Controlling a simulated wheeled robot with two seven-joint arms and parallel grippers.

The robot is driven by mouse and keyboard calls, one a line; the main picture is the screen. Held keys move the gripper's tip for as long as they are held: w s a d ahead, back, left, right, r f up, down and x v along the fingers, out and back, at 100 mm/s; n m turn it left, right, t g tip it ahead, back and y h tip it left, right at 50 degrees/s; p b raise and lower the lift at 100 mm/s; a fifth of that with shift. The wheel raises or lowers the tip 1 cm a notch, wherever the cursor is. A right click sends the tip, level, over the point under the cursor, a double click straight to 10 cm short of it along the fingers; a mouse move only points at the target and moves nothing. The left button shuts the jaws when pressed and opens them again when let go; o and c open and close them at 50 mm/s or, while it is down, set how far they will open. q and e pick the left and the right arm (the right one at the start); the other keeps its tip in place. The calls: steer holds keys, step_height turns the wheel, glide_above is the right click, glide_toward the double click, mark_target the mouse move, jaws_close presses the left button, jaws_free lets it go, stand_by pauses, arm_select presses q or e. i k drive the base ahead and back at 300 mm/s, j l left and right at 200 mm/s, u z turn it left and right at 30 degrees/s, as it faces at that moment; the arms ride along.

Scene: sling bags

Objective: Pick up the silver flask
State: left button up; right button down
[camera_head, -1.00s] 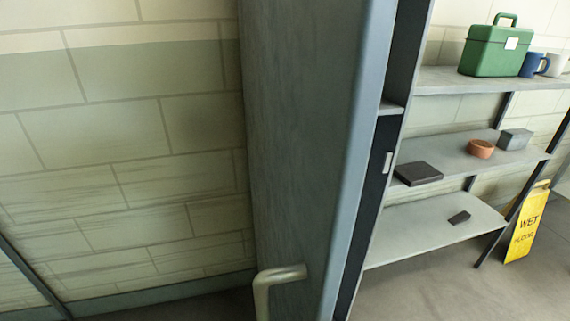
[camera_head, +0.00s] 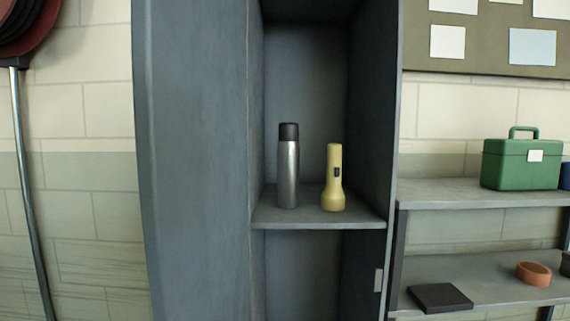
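The silver flask (camera_head: 288,174), with a black cap, stands upright on a shelf (camera_head: 318,225) inside an open grey locker. A yellow flashlight (camera_head: 334,180) stands upright just to its right on the same shelf, with a small gap between them. Neither of my grippers shows in the view.
The locker's side walls (camera_head: 372,110) flank the shelf closely. A grey door panel (camera_head: 195,160) stands to the left. On the right, a shelf rack (camera_head: 440,193) holds a green box (camera_head: 520,163), a dark flat box (camera_head: 440,298) and an orange bowl (camera_head: 534,273). A hose reel (camera_head: 28,30) hangs at upper left.

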mark_target(287, 148)
steer(key=i+l+u, duration=0.1)
steer(key=l, duration=0.2)
steer(key=i+l, duration=0.2)
steer(key=l, duration=0.15)
steer(key=i+l+u, duration=0.15)
steer(key=l, duration=0.15)
steer(key=i+l+u, duration=0.1)
steer(key=l, duration=0.25)
steer(key=i+l+u, duration=0.1)
steer(key=l, duration=0.25)
